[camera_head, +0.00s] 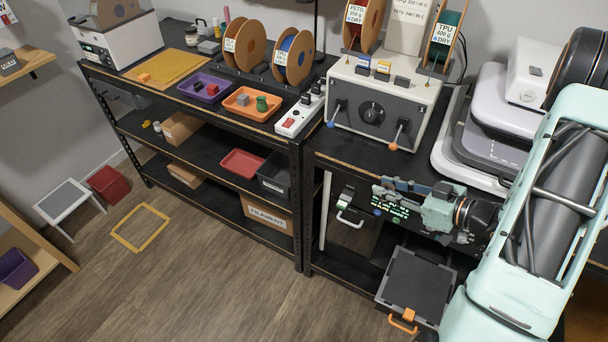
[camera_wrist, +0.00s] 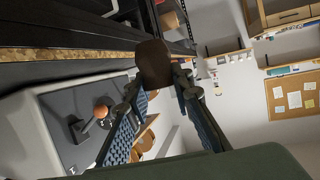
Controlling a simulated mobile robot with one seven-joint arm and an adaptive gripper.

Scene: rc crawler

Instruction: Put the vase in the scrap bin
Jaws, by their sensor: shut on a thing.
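A dark brown, rounded, vase-like piece (camera_wrist: 153,62) is between my fingertips in the wrist view; I take it to be the vase. My gripper (camera_wrist: 158,80) is shut on it, with the blue ribbed finger pads on either side. In the head view, my gripper (camera_head: 392,194) is in front of the right bench, below its top edge, pointing left. The vase cannot be made out clearly there. A dark red open bin (camera_head: 107,184) stands on the floor at the far left, well away from my gripper; I cannot tell whether it is the scrap bin.
A black shelf unit (camera_head: 298,200) fills the middle. On its top are an orange tray (camera_head: 263,110), a purple tray (camera_head: 213,97) and filament spools. A white step stool (camera_head: 70,208) stands beside the red bin. A yellow floor outline (camera_head: 122,238) lies nearby. The wooden floor is mostly clear.

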